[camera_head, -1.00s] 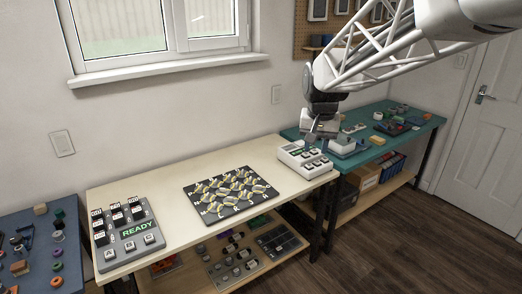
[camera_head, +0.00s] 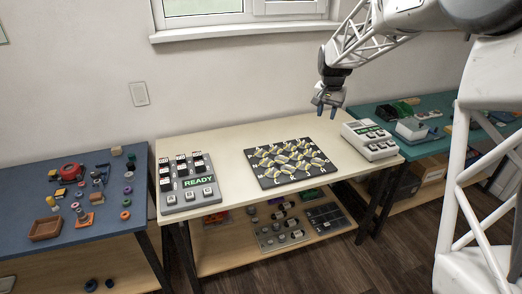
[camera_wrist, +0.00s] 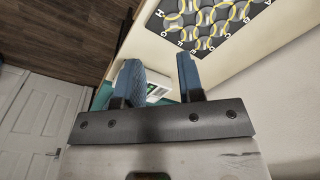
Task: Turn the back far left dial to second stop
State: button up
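My gripper (camera_head: 328,110) hangs in the air above the table, behind and to the right of the dark patterned board. In the wrist view its two blue fingers (camera_wrist: 160,65) are apart with nothing between them. The dark board (camera_head: 262,180) lies flat on the cream table, with round pieces in rows, yellow and white curves and letters along its edges. Part of it also shows in the wrist view (camera_wrist: 245,40). A panel with several knobs (camera_head: 268,242) lies on the shelf below. I cannot tell which dial is the back far left one or where it points.
A grey READY panel (camera_head: 187,203) with keys lies at the table's left. A white device (camera_head: 370,141) stands at the right end. A blue table (camera_head: 95,238) with small parts is left, a teal table (camera_head: 440,104) right. Cream tabletop (camera_head: 225,150) between panel and board is clear.

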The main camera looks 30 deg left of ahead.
jog(key=w+a+f, duration=0.3)
jog(key=a+f, duration=0.2)
jog(key=a, duration=0.3)
jog(key=w+a+f, duration=0.4)
jog(key=a+f, duration=0.1)
jog(key=a, duration=0.2)
send_over(261, 152)
jog(key=shift+g, duration=0.4)
jog(key=f, duration=1.2)
jog(key=shift+w+a+f, duration=0.1)
jog(key=shift+a+f, duration=0.1)
jog(key=shift+f, duration=0.05)
jog(key=shift+f, duration=0.1)
jog(key=shift+f, duration=3.85)
grip_shut()
